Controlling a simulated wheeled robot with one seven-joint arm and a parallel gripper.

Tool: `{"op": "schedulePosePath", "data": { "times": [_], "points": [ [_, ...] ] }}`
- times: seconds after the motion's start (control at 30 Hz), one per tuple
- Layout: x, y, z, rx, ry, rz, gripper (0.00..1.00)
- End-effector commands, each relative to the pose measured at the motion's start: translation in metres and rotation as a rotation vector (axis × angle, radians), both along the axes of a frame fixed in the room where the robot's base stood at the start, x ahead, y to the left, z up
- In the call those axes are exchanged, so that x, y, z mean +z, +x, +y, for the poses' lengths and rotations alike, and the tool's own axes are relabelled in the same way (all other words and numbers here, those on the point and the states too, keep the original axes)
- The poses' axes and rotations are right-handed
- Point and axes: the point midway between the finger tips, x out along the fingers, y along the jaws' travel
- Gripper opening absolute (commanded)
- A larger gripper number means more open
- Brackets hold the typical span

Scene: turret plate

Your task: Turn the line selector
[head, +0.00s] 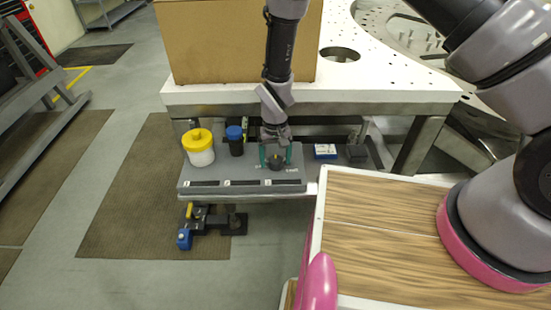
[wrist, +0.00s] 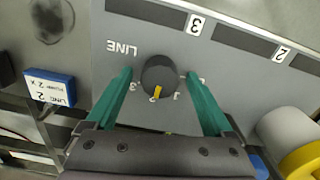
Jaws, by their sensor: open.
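The line selector is a round dark knob (wrist: 160,68) with a yellow pointer, set in a grey panel (wrist: 240,75) marked LINE with numbers 1, 2 and 3. In the wrist view the pointer is at or very near the 2. My gripper (wrist: 158,77) is open, with one green finger on each side of the knob. Small gaps seem to show between fingers and knob; contact is not clear. In the head view my gripper (head: 276,155) reaches down over the panel's right part, with the knob (head: 276,163) between its fingers.
A blue-and-white block (wrist: 50,87) reading LINE 2 lies beside the panel; it also shows in the head view (head: 325,151). A yellow-lidded white jar (head: 199,150) and a blue-capped dark jar (head: 236,146) stand left of my gripper. A cardboard box (head: 215,45) sits behind.

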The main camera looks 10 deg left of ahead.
Motion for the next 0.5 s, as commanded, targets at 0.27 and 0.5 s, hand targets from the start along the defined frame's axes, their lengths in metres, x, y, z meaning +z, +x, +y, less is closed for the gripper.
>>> {"op": "schedulePosePath", "data": {
  "times": [0.27,0.5],
  "points": [
    [0.035,0.0,0.002,0.0,0.004,-0.002,0.87],
    [0.082,0.0,0.002,0.001,0.003,-0.002,0.87]
  ]
}}
